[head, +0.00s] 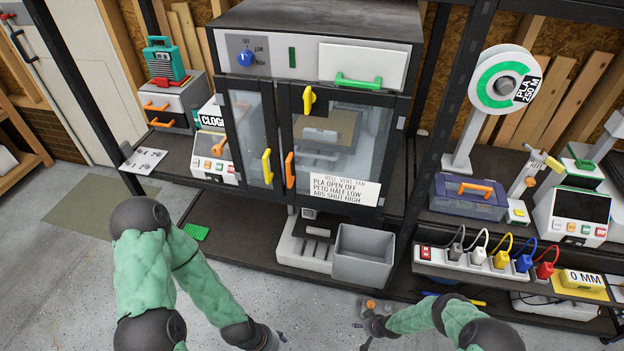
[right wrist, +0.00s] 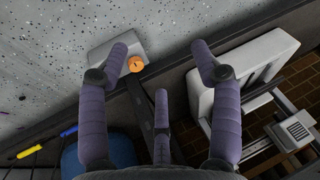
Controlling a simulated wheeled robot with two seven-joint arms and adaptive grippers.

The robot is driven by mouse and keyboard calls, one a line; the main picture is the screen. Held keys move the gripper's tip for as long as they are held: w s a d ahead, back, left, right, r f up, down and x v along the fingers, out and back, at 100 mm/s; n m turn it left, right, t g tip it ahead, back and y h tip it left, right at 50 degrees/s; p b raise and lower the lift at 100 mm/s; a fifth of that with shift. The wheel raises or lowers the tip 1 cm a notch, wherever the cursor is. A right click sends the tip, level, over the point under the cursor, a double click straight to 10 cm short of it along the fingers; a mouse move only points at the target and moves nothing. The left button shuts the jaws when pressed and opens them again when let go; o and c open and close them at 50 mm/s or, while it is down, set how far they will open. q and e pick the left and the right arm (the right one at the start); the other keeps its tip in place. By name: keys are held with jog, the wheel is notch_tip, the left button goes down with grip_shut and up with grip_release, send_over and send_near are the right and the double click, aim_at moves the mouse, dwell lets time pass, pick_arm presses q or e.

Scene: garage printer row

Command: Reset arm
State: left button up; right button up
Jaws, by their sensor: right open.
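My right gripper (head: 372,328) is low in front of the shelf, at the bottom of the head view. The right wrist view shows its purple-grey fingers (right wrist: 160,62) spread apart with nothing between them. A small grey block with an orange knob (right wrist: 136,64) lies beyond the left finger there, and a grey piece with orange (head: 371,304) shows beside the right gripper in the head view. My left gripper (head: 270,339) is at the bottom edge, small and partly cut off; its fingers are unclear. Both green-sleeved arms are bent and reach toward the bottom middle.
A large printer cabinet (head: 310,22) with coloured handles stands at the centre, above a grey bin (head: 363,254). A power strip (head: 500,270) with coloured plugs runs along the right shelf, below a filament spool (head: 505,82). Speckled floor (head: 60,270) is open at left.

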jog(key=s+a+r+m+g+p, duration=0.1)
jog(key=s+a+r, duration=0.2)
jog(key=r, duration=0.7)
jog(key=s+a+r+m+g+p, duration=0.1)
jog(key=s+a+r, duration=0.3)
jog(key=s+r, duration=0.3)
jog(key=s+a+r+g+y+p, duration=0.1)
jog(key=s+a+r, duration=0.3)
jog(key=r, duration=1)
jog(key=shift+s+r+m+p, duration=0.35)
jog(key=shift+s+p, duration=0.25)
jog(key=shift+s, duration=0.4)
